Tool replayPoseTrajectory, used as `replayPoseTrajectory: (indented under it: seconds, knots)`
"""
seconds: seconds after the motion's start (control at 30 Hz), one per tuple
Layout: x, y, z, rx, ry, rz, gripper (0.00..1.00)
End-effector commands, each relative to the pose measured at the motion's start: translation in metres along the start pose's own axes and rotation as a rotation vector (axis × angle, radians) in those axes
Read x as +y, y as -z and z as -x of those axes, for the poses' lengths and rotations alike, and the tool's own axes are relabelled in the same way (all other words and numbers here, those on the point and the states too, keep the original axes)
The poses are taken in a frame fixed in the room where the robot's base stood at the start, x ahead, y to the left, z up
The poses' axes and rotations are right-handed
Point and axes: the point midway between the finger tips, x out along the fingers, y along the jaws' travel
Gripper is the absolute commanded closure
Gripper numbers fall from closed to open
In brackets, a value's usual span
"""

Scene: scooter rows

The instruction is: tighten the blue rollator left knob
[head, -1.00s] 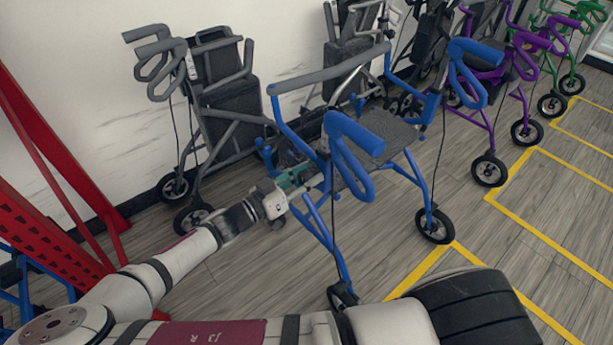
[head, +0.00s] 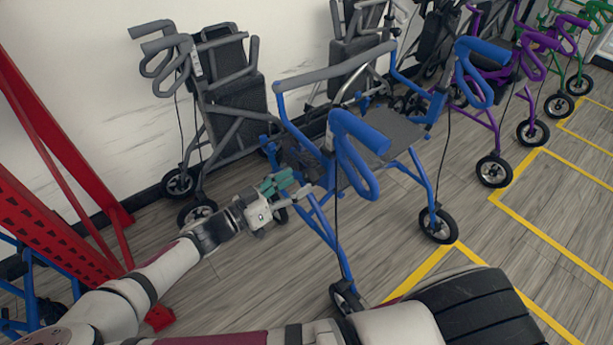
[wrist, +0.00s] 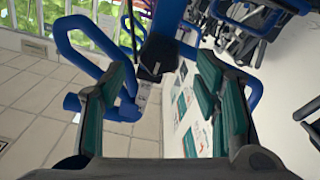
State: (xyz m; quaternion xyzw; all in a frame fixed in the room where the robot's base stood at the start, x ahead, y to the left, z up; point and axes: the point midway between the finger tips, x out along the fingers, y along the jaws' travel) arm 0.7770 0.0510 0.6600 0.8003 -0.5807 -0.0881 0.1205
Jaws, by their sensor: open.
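The blue rollator (head: 358,165) stands upright on the floor in the middle of the head view, with blue looped handles and a dark seat. Its blue frame also shows in the wrist view (wrist: 88,35). My gripper (head: 292,190) is at the rollator's left side, beside the blue side tubes. In the wrist view my gripper (wrist: 163,85) has its green-padded fingers wide apart with nothing between the pads. A dark block on a blue tube (wrist: 157,58) lies ahead between the fingers. I cannot tell whether it is the left knob; no knob shows clearly in the head view.
A grey rollator (head: 232,100) stands behind on the left, near the wall. Purple (head: 490,80) and green (head: 577,45) rollators stand at the right. A red rack (head: 50,215) is at the left. Yellow lines (head: 520,230) mark fairly clear floor at the right.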

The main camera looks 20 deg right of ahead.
Motion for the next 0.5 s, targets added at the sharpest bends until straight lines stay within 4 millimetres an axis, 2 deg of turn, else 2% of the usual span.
replayPoseTrajectory:
  seconds: [0.03, 0.2, 0.33, 0.5]
  knots:
    - [-0.001, 0.000, 0.012, -0.001, 0.004, -0.001, 0.44]
    - [-0.001, 0.000, 0.042, -0.002, 0.003, -0.002, 0.44]
    - [-0.001, 0.000, 0.058, -0.001, 0.002, -0.001, 0.44]
    - [0.000, 0.000, 0.066, -0.001, -0.001, -0.001, 0.44]
